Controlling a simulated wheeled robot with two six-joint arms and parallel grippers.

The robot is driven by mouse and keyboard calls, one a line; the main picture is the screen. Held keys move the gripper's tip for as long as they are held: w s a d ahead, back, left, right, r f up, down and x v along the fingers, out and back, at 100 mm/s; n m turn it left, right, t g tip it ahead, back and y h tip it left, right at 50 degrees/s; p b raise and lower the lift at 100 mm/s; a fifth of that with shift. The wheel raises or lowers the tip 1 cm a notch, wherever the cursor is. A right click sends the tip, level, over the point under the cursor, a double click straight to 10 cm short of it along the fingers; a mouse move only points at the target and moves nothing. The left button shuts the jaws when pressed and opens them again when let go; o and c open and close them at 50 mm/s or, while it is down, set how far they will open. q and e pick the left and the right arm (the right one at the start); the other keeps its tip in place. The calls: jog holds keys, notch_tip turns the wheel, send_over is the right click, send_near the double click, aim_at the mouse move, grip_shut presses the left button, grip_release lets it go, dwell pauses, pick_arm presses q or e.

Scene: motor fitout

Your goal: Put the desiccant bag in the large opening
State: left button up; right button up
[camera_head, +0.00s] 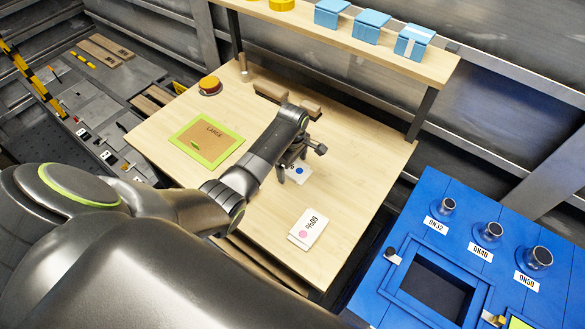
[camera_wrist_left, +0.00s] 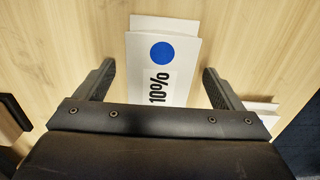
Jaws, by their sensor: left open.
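A flat white packet marked 10% with a blue dot (camera_wrist_left: 178,30) lies on the wooden table; in the head view it shows partly (camera_head: 299,171) under my left gripper (camera_head: 289,163). The gripper is open above this packet, one finger on each side. A second white packet with a pink dot (camera_head: 309,228) lies nearer the table's front edge. I cannot tell which packet is the desiccant bag. A square dark opening (camera_head: 436,287) is in the top of the blue unit (camera_head: 402,262) at the lower right. My right gripper is not in view.
A shelf above holds blue boxes (camera_head: 368,27). Labelled round fittings (camera_head: 488,232) stand on the blue unit.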

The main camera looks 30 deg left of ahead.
pick_arm(q)
jog(key=shift+r, duration=0.1)
jog(key=c, duration=1.2)
